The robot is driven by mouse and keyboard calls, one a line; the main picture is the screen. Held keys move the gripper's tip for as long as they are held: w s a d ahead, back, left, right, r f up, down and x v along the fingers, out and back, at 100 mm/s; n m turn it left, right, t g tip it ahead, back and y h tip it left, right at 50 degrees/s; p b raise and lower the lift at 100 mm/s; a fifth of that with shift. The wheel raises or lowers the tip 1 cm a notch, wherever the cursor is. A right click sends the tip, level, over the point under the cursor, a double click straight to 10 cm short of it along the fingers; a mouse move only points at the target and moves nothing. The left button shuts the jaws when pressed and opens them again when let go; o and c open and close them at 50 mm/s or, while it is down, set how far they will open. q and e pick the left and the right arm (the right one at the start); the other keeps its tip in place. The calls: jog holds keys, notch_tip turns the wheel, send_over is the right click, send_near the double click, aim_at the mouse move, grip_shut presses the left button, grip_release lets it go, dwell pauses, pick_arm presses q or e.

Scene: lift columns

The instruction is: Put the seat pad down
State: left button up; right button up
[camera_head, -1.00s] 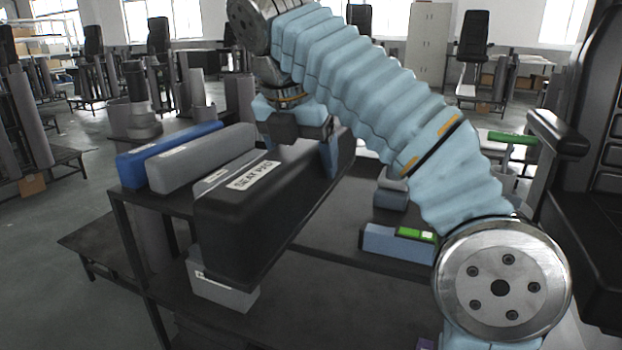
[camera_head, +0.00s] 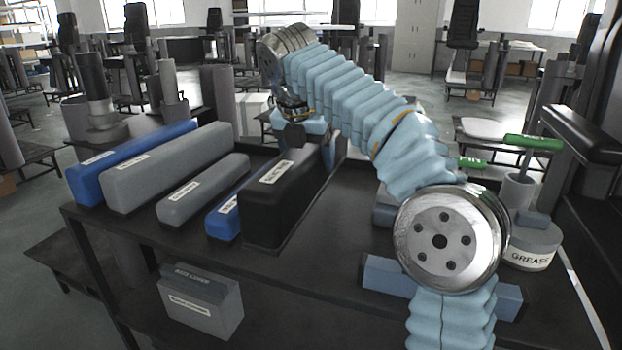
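The seat pad (camera_head: 287,198) is a long black block with a white label on top. It lies lengthwise on the dark tabletop (camera_head: 330,225), its near end close to the front edge, and appears to rest on the surface. My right gripper (camera_head: 306,140), on the blue-sleeved arm reaching in from the lower right, is at the pad's far end. One finger lies against the pad's right side; the other is mostly hidden. The grip looks closed on the pad. My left gripper is not in view.
Left of the pad lie a short blue block (camera_head: 224,218), close beside it, then a grey block (camera_head: 203,189), a larger grey block (camera_head: 168,167) and a long blue block (camera_head: 132,162). A grey box (camera_head: 201,302) sits on the lower shelf. A grease tub (camera_head: 532,245) stands at right.

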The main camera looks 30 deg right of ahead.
jog(key=f, duration=0.1)
jog(key=w+d, duration=0.1)
jog(key=f, duration=0.1)
jog(key=shift+w+d+f, duration=0.3)
jog(key=shift+f, duration=0.05)
notch_tip(320, 180, down, 4)
jog(key=shift+w+d+r+b, duration=0.1)
jog(key=shift+r+b, duration=0.15)
jog(key=shift+b, duration=0.6)
jog(key=o, duration=1.2)
jog(key=shift+c, duration=0.2)
jog(key=p+v, duration=0.2)
jog(key=v, duration=0.3)
jog(key=shift+r, duration=0.3)
jog(key=v, duration=0.5)
jog(key=shift+a+r, duration=0.2)
jog(key=shift+a, duration=0.05)
jog(key=shift+s+a+r, duration=0.1)
jog(key=shift+s+r, duration=0.15)
jog(key=shift+r, duration=0.2)
